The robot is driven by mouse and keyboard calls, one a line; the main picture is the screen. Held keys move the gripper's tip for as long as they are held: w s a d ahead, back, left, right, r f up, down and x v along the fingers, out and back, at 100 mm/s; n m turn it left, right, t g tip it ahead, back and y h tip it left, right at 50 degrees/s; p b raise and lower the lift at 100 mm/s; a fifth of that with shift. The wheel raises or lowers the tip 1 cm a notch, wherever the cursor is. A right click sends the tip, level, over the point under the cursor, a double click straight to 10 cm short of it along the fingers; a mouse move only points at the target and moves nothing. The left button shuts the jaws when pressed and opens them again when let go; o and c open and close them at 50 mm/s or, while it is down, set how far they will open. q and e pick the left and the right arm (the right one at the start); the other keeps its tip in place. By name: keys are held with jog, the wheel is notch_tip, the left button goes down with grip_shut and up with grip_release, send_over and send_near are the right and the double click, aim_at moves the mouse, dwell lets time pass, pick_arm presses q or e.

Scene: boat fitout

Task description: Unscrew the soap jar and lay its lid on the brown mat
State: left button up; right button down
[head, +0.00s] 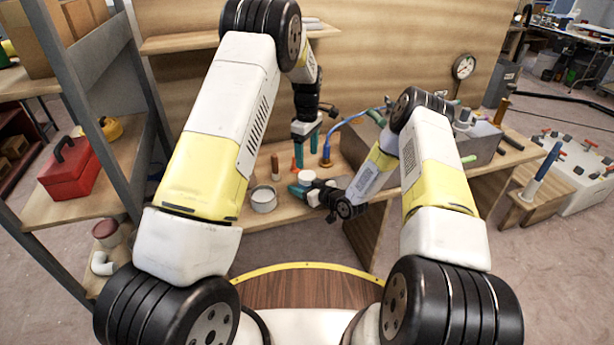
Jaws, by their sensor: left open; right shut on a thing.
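A soap jar with a round white top (308,175) stands on the wooden bench; its lower part is hidden behind my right gripper. My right gripper (297,188) comes in low from the right, with its teal fingers shut on the jar. My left gripper (307,150) points down just above the jar's top, its two teal fingers apart and empty, not touching the top as far as I can tell. I cannot make out the brown mat; it may be hidden behind my arms.
A grey-white pot (263,199) stands at the bench's front edge, left of the jar. A brown cylinder (274,167) and an orange cone (293,164) stand behind. A blue hose (344,124) curves at the right, near a grey box (482,140). A shelf with a red toolbox (70,170) is left.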

aim_at(307, 175)
pick_arm(q)
jog(key=m, duration=0.5)
jog(key=shift+f+m, duration=0.1)
jog(key=shift+m, duration=0.2)
jog(key=m, duration=0.9)
jog(key=shift+s, duration=0.1)
jog(key=m, duration=1.1)
jog(key=shift+m, duration=0.4)
jog(key=m, duration=1.7)
jog(key=shift+m, duration=0.4)
jog(key=shift+f, duration=3.9)
